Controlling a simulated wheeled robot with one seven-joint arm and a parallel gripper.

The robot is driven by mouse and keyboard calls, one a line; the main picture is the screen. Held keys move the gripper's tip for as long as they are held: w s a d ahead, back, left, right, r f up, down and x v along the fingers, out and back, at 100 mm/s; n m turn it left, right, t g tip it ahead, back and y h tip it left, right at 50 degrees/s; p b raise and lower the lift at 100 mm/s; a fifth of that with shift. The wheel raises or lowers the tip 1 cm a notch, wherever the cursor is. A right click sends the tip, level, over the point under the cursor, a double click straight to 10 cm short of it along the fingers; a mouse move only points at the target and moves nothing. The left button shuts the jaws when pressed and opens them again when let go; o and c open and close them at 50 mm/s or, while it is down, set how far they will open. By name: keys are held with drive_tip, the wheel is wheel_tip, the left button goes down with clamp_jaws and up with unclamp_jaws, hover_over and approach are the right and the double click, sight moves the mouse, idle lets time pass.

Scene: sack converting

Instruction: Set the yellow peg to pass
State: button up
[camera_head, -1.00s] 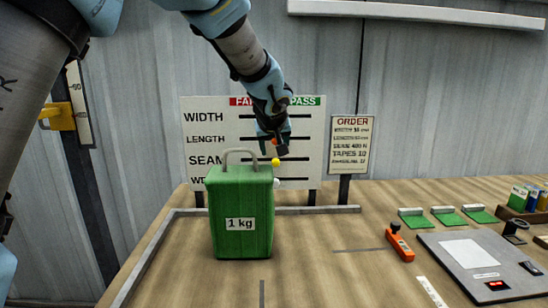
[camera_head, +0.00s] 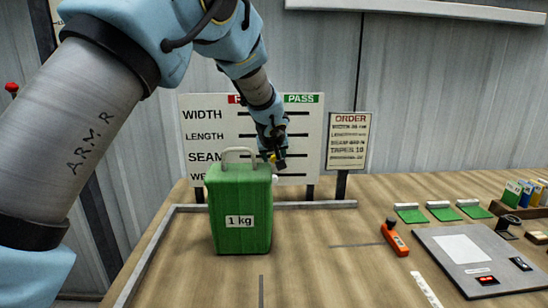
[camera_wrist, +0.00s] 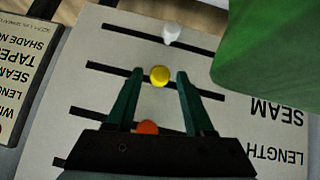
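An orange peg (camera_wrist: 148,127) and a white peg (camera_wrist: 172,32) are on neighbouring rows.
A green 1 kg block (camera_head: 240,205) with a handle stands before the board's lower left, close to my gripper; it also fills the wrist view's top right. An ORDER sign (camera_head: 348,140) is right of the board. An orange tool (camera_head: 394,237) and grey panel (camera_head: 470,255) lie at right.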

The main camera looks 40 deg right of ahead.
clamp_jaws()
idle(1.1)
